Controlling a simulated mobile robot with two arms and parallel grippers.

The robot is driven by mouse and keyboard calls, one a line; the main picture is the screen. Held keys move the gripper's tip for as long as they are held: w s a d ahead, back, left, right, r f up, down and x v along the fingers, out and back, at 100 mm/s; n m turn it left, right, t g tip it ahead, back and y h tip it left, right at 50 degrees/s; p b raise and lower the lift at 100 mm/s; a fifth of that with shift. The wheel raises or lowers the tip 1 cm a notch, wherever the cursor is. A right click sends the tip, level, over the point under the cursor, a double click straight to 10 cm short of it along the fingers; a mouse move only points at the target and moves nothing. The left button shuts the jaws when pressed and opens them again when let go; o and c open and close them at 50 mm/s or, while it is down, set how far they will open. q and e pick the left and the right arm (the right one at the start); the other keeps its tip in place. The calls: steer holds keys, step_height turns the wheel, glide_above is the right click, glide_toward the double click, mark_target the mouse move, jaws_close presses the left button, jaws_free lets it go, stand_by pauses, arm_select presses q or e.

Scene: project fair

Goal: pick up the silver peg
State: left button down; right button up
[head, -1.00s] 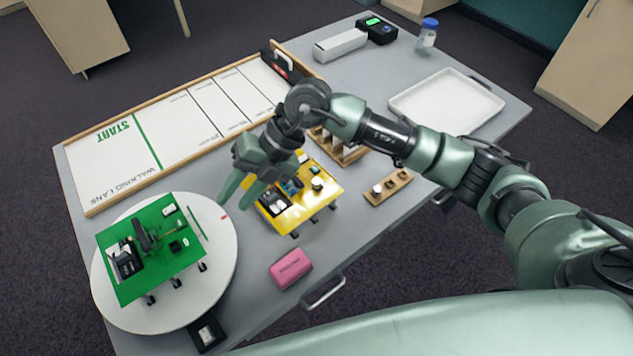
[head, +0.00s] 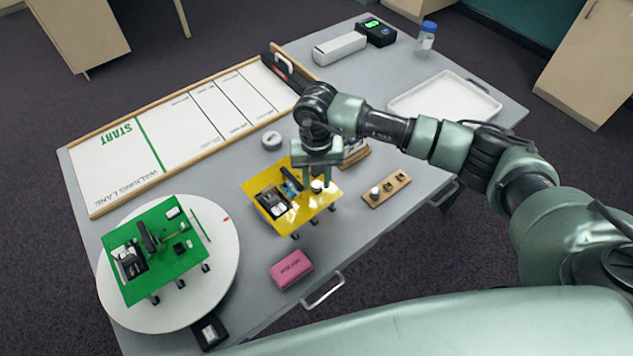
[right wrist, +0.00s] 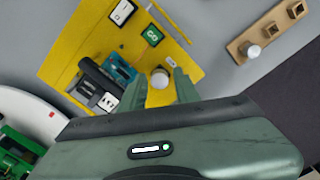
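A round silver-topped peg (head: 317,185) stands on the right part of the yellow walker board (head: 292,221); it also shows in the right wrist view (right wrist: 160,78). A similar pale peg (head: 375,192) stands in a small wooden block; the right wrist view shows it too (right wrist: 252,51). My right gripper (head: 318,181) points down over the yellow board, open. In the right wrist view its fingertips (right wrist: 161,80) lie either side of the board's peg. I cannot tell whether they touch it. My left gripper is not in view.
The wooden block (head: 394,185) has two empty square holes. A green board (head: 160,275) sits on a white turntable (head: 226,262) at left. A pink block (head: 291,269) lies near the front edge. The white tray (head: 440,93) at back right is empty.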

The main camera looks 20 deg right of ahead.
mark_target(316, 184)
steer(key=shift+f, duration=0.2)
jaws_close()
steer(key=shift+r, duration=0.15)
step_height(316, 184, up, 20)
steer(key=b, duration=0.3)
